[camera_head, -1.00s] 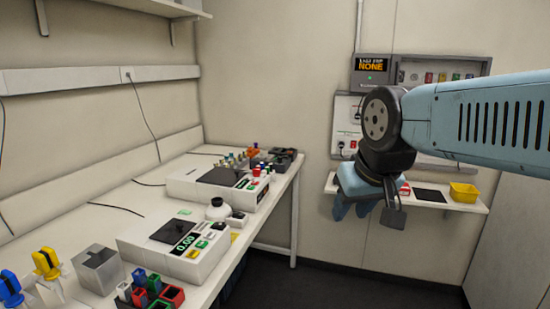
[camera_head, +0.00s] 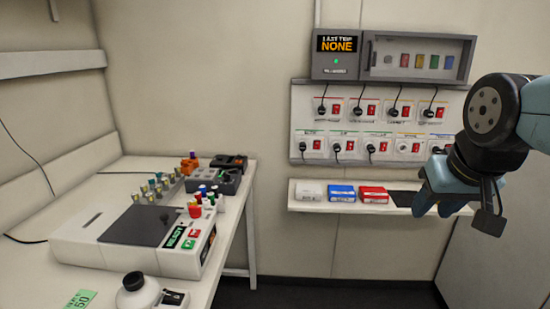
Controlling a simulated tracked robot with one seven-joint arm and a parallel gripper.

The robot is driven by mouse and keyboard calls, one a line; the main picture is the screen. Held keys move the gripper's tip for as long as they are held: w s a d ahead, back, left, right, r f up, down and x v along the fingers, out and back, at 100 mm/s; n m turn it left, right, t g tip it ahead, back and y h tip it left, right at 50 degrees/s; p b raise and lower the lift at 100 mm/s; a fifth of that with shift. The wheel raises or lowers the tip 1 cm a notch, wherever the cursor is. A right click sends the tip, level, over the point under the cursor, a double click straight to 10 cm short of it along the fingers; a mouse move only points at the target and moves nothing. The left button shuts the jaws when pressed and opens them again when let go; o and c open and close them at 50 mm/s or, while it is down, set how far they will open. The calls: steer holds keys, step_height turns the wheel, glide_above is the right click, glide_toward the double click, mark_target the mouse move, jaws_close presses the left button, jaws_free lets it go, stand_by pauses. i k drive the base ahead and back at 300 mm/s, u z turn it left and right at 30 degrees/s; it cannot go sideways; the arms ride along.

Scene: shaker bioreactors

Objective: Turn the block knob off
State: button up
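I cannot make out a knob marked as the block knob in this view. A dark block-like unit (camera_head: 228,180) with several coloured vials stands at the back of the bench, and no knob can be told on it. A white bench device (camera_head: 150,240) with a dark lid, a lit display and green and red buttons stands in front of it. My gripper (camera_head: 447,196) hangs at the right, in front of the wall shelf, away from the bench. Its blue-grey fingers overlap in the view, so their opening is unclear. I see nothing held.
A wall panel (camera_head: 297,118) carries sockets with red switches and plugs. Above it is a grey box (camera_head: 336,66) reading "LAST TRIP NONE". The wall shelf (camera_head: 305,205) holds white, blue (camera_head: 342,193) and red (camera_head: 373,194) boxes.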

mark_target(227, 178)
steer(key=z, duration=0.05)
steer(key=i, duration=1.75)
steer(key=u, duration=0.65)
steer(key=k, duration=0.75)
steer(key=u, duration=0.25)
steer(key=i, duration=0.75)
steer(key=z, duration=0.1)
